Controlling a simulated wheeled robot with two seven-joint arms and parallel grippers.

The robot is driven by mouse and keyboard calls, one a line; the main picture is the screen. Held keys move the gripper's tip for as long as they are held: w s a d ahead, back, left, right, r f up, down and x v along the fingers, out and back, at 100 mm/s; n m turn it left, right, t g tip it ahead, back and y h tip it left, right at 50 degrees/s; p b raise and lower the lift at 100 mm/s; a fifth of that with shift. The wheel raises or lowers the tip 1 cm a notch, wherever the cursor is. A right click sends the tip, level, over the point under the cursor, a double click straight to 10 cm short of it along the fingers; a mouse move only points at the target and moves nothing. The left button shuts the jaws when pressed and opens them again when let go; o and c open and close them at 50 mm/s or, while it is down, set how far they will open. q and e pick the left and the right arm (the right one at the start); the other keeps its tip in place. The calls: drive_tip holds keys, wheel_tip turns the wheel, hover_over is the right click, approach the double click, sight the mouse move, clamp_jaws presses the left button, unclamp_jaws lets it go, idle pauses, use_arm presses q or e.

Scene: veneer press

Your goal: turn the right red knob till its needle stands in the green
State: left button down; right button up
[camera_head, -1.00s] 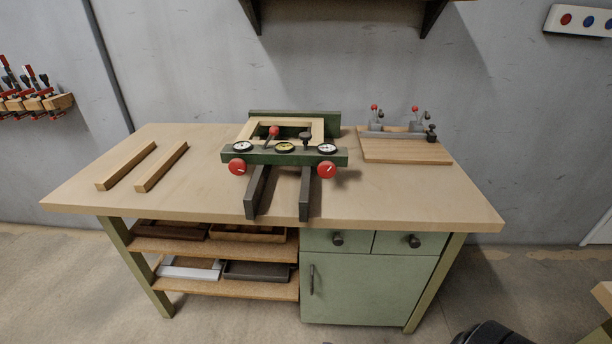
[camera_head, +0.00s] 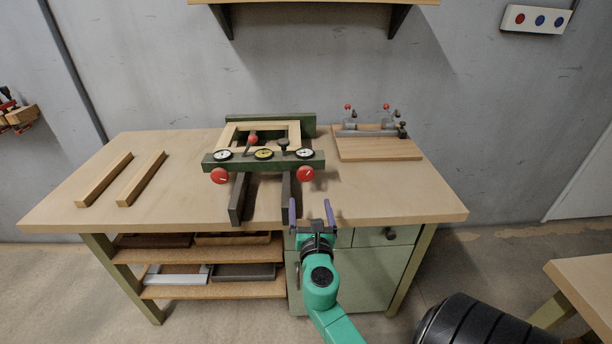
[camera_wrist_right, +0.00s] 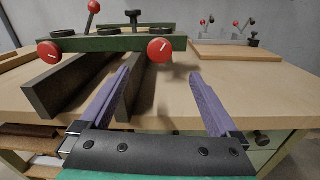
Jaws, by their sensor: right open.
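The right red knob (camera_head: 306,174) sits on the front of the green press beam (camera_head: 240,165), below the right dial (camera_head: 305,153). In the right wrist view the same knob (camera_wrist_right: 160,50) shows a pale mark and lies ahead, between the directions of my fingers. The left red knob (camera_head: 219,176) is at the beam's other end. The dial needles are too small to read. My right gripper (camera_head: 312,212) is open and empty at the table's front edge, short of the knob and apart from it. My left gripper is not in view.
Two dark rails (camera_head: 288,198) run forward under the press. Two wooden strips (camera_head: 140,179) lie on the left of the table (camera_head: 390,195). A board with clamps (camera_head: 375,149) lies at the back right. The tabletop right of the press front is clear.

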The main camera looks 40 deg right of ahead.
sight(306, 176)
drive_tip(key=x, duration=1.3)
drive_tip(key=shift+w+d+f, duration=0.1)
drive_tip(key=shift+f, duration=0.05)
drive_tip(key=c, duration=1.4)
